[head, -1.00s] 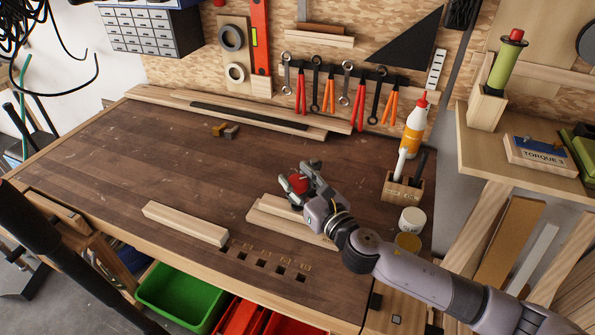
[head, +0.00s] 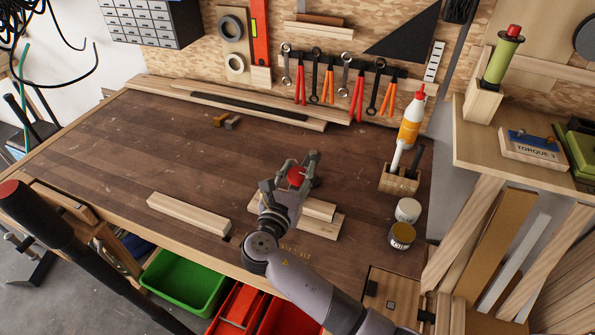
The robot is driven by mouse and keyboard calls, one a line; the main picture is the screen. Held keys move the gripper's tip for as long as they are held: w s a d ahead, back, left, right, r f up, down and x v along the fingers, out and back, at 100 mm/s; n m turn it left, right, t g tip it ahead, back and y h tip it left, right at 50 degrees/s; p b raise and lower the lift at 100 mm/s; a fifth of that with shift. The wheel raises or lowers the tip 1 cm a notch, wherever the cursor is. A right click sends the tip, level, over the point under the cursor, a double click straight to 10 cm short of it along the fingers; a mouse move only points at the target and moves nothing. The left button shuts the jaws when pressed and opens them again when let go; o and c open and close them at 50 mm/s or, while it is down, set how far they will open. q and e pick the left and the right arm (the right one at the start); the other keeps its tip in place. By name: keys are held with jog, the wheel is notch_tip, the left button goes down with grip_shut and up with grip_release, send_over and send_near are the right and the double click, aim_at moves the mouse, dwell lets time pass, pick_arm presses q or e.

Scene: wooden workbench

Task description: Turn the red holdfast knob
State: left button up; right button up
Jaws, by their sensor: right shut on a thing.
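The red holdfast knob (head: 296,176) stands above the stacked light boards near the middle of the bench. My right gripper (head: 295,172) is shut on the knob, with a finger on either side of it. The gripper and wrist hide the holdfast's lower part. My left gripper is not in view.
Light boards (head: 325,226) lie under and beside my right gripper. A loose wooden block (head: 188,214) lies to the left. The bench's left half is mostly clear.

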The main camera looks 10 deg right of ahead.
jog(key=shift+m+g+h, duration=0.7)
jog(key=shift+m+h, duration=0.1)
jog(key=shift+h, duration=0.3)
jog(key=o, duration=1.2)
jog(key=shift+d, duration=0.1)
